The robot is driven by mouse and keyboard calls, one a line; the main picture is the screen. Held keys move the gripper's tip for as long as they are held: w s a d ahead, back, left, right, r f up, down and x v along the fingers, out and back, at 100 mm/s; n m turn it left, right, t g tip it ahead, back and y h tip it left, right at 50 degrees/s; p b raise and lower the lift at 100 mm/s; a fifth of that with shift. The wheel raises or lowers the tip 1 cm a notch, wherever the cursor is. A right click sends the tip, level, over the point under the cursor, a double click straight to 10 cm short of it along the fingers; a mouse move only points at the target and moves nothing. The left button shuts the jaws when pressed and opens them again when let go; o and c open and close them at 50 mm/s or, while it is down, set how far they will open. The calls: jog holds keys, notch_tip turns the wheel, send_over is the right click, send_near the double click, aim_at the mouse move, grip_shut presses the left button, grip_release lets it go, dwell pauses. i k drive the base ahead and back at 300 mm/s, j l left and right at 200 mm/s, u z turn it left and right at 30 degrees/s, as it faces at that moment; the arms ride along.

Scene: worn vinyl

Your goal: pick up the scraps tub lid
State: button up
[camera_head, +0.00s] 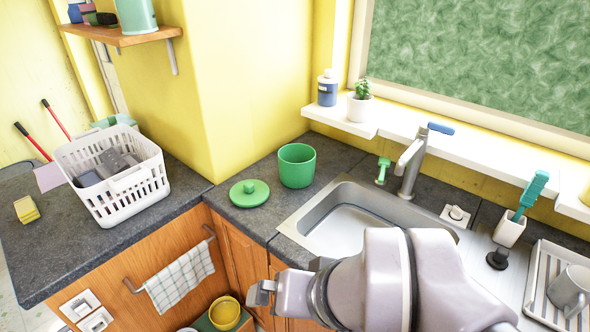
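The scraps tub lid (249,193) is a round green disc with a small knob on top. It lies flat on the dark counter, left of the sink. The open green tub (296,166) stands upright just to its right and behind it. My gripper (262,291) is in front of the counter and below the lid, apart from it. Its fingers are small and partly turned away, so I cannot tell whether they are open or shut. My grey arm covers the front of the sink.
A white basket (113,180) with grey items stands on the left counter. The sink (338,228) and its tap (409,165) are to the right. A checked towel (180,277) hangs on a rail below the counter. Yellow bowls (225,313) sit low near my gripper.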

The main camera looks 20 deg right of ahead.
aim_at(250, 193)
jog(key=i+j+z, duration=0.15)
jog(key=i+j, duration=0.35)
jog(key=i+j+z, duration=0.1)
jog(key=i+j, duration=0.4)
jog(key=j, duration=0.25)
